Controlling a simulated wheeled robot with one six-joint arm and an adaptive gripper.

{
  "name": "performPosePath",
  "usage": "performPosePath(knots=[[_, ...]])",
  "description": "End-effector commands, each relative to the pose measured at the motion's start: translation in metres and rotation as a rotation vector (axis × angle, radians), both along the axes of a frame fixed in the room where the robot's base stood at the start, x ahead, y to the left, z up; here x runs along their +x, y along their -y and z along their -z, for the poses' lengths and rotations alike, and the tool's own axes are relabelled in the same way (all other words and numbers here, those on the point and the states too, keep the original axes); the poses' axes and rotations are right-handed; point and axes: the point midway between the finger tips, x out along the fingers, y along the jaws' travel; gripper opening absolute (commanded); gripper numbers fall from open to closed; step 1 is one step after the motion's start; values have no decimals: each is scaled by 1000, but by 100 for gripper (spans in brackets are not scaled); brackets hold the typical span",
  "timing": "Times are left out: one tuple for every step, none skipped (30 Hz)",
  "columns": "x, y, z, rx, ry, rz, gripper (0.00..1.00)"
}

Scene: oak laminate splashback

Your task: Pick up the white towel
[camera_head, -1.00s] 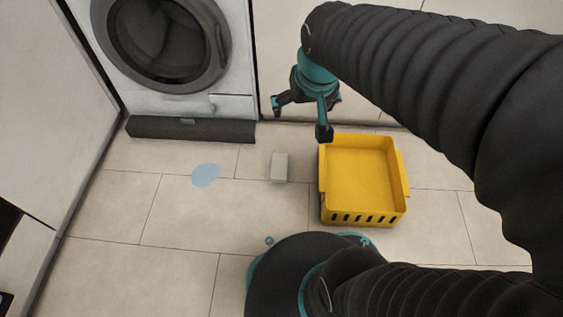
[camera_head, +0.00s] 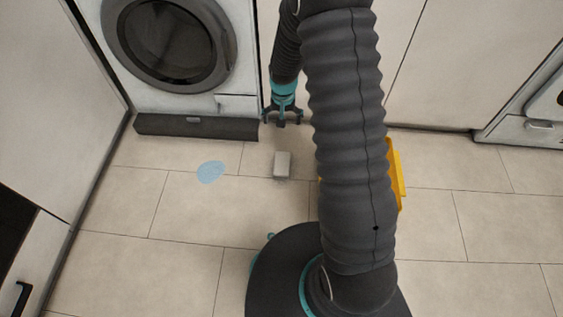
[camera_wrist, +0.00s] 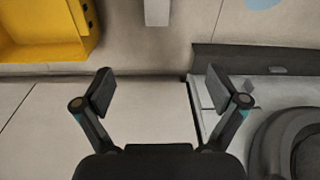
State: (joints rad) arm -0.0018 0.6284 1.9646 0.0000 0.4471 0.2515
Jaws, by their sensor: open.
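A small whitish-grey block-shaped item (camera_head: 282,165), which may be the folded white towel, lies on the tiled floor. In the wrist view it is cut off at the top edge (camera_wrist: 157,12). My gripper (camera_head: 282,119) is open and empty, above the floor and a little behind this item in the head view. In the wrist view the two fingers of my gripper (camera_wrist: 160,95) are spread wide with nothing between them, and the item lies beyond them.
A yellow crate (camera_head: 397,175) stands to the right, mostly hidden behind my arm; it also shows in the wrist view (camera_wrist: 40,52). A light blue flat patch (camera_head: 210,172) lies on the floor at left. A washing machine (camera_head: 170,45) and cabinets stand behind.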

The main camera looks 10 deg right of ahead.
Motion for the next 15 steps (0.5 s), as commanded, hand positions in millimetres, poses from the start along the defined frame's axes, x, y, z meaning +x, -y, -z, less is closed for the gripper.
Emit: performPosePath(knots=[[1,0,21,0,-22,9,96],[2,0,32,1,-31,14,96],[3,0,48,2,-42,21,96],[4,0,59,2,-50,26,96],[3,0,69,2,-57,31,96],[3,0,83,2,-66,38,96],[3,0,92,3,-72,42,96],[2,0,100,3,-77,45,96],[1,0,110,2,-83,49,96],[0,0,117,3,-88,52,96],[0,0,123,3,-91,55,96],[-1,0,129,3,-95,58,96],[-1,0,133,3,-97,60,96],[-2,0,136,4,-99,62,96],[-2,0,140,3,-101,63,96]])
